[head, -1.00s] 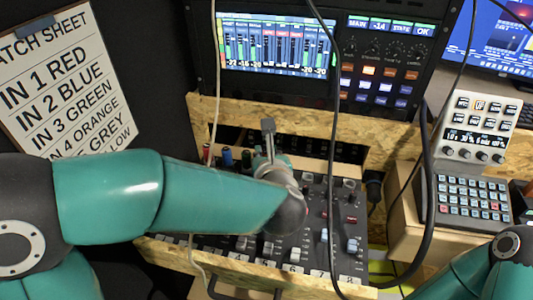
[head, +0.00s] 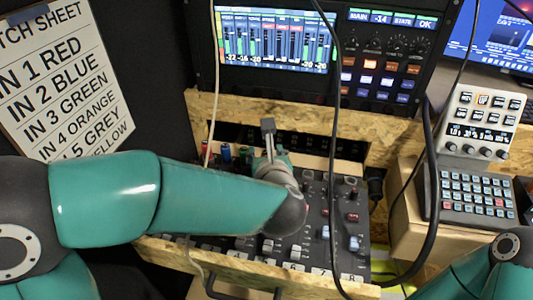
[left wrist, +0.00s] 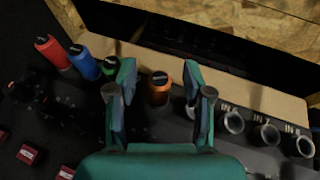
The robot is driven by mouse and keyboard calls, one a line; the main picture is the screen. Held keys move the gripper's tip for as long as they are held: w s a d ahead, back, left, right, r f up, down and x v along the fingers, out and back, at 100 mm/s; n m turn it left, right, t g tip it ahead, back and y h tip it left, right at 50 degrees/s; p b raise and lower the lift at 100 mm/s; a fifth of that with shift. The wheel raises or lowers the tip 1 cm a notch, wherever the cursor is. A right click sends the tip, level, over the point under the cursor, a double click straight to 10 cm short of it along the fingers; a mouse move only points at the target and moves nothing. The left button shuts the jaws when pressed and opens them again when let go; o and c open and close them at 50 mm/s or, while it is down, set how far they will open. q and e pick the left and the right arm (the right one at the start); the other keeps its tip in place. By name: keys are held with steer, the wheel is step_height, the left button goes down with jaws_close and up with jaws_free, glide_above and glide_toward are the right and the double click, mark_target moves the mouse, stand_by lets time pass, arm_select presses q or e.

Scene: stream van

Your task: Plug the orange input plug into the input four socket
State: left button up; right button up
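In the left wrist view the orange input plug (left wrist: 160,90) stands in the row of sockets, between the green plug and the IN 6 socket. Its spot matches input four; the socket under it is hidden, so I cannot tell how deep it sits. My left gripper (left wrist: 160,78) is open, one finger on each side of the orange plug with a gap to both. In the head view the left gripper (head: 268,135) is over the mixer's back edge and hides the orange plug. My right gripper is not in view; only part of its arm shows at bottom right.
Red (left wrist: 52,52), blue (left wrist: 84,63) and green (left wrist: 109,68) plugs stand to the left. Empty sockets IN 6 (left wrist: 233,123), IN 7 (left wrist: 266,136) and IN 8 (left wrist: 300,146) lie right. A chipboard rack (head: 290,120) rises behind the mixer (head: 310,235). Black cables hang in front.

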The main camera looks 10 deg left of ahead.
arm_select(q)
steer(key=v, duration=1.1)
steer(key=shift+d, duration=0.1)
steer(key=shift+s+d+r, duration=0.1)
steer(key=shift+s, duration=0.4)
